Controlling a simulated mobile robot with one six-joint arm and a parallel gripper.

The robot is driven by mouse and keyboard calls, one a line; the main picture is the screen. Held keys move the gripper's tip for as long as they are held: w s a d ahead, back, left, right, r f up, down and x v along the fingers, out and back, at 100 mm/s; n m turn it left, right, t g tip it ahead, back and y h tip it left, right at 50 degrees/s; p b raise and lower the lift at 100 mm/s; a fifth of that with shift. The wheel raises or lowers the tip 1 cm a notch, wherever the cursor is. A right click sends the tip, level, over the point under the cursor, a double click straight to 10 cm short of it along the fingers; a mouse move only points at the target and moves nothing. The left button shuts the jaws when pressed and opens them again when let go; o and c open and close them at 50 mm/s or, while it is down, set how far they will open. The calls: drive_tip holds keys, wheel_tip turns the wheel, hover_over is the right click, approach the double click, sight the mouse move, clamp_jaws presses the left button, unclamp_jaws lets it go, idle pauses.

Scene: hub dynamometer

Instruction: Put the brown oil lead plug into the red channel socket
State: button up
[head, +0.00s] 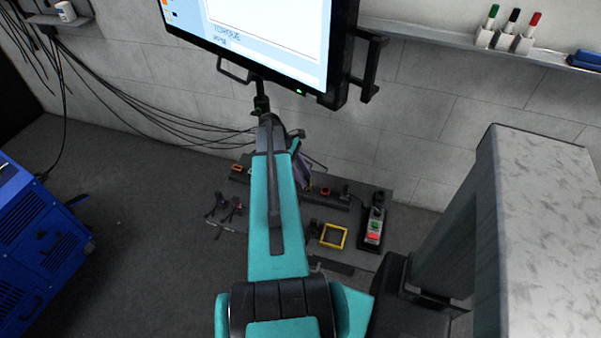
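My teal arm reaches up the middle of the head view, over a low dark bench (385,262) by the wall. The far end of my arm is over the back of the bench. My gripper's fingers cannot be made out there, so I cannot tell whether they hold anything. A small red part (325,191) sits on a dark strip at the back of the bench, just right of my arm. It may be the red channel socket, but it is too small to be sure. I cannot make out the brown oil lead plug; my arm hides part of the bench.
A control box (374,227) with green and red buttons and a yellow square frame (333,236) are on the bench. Small dark clamps (222,206) lie left of my arm. A monitor (270,40) overhangs the back. A blue cabinet (35,245) stands left; a grey-topped block (550,230) stands right.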

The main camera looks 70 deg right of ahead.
drive_tip(key=shift+s+f, duration=0.25)
drive_tip(key=shift+f, duration=0.25)
drive_tip(key=shift+c, duration=0.2)
clamp_jaws()
drive_tip(key=shift+r, duration=0.25)
drive_tip(key=shift+r+p, duration=0.35)
drive_tip(key=shift+r+p, duration=1.15)
drive_tip(key=shift+r, duration=0.35)
